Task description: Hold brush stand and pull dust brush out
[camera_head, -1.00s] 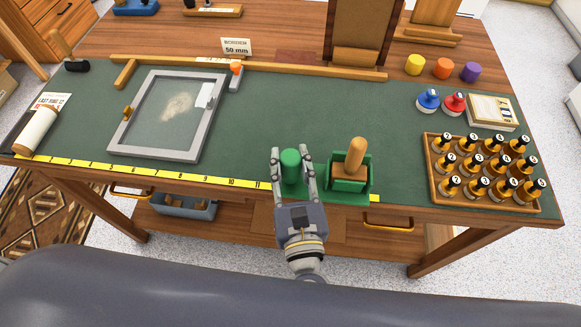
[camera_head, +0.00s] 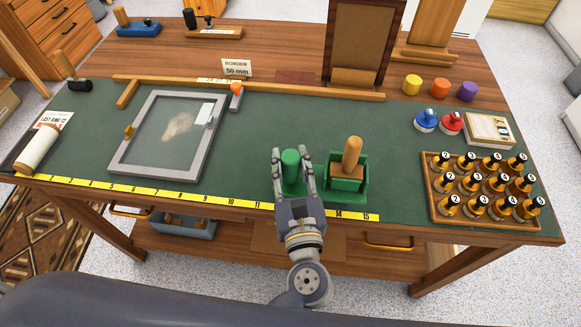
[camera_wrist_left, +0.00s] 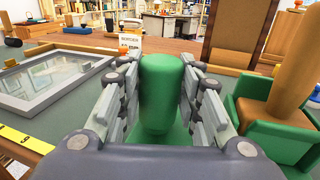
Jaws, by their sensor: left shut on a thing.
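The green brush stand has a round upright post (camera_head: 290,160) on its left and a square box holder (camera_head: 346,188) on its right. The dust brush (camera_head: 352,157) stands upright in the box with its wooden handle up; its bristles are hidden. My left gripper (camera_head: 293,170) is shut on the post, one finger on each side. In the left wrist view the post (camera_wrist_left: 162,92) is between the fingers, and the brush handle (camera_wrist_left: 297,70) rises from the green box at right. I cannot tell whether the stand touches the mat. My right gripper is out of view.
A yellow ruler strip (camera_head: 180,193) runs along the table's front edge. A grey frame (camera_head: 207,140) lies at left, and a wooden tray (camera_head: 430,190) of several bottles is at right. A brown upright board (camera_head: 360,45) stands behind. The green mat (camera_head: 260,130) is clear between.

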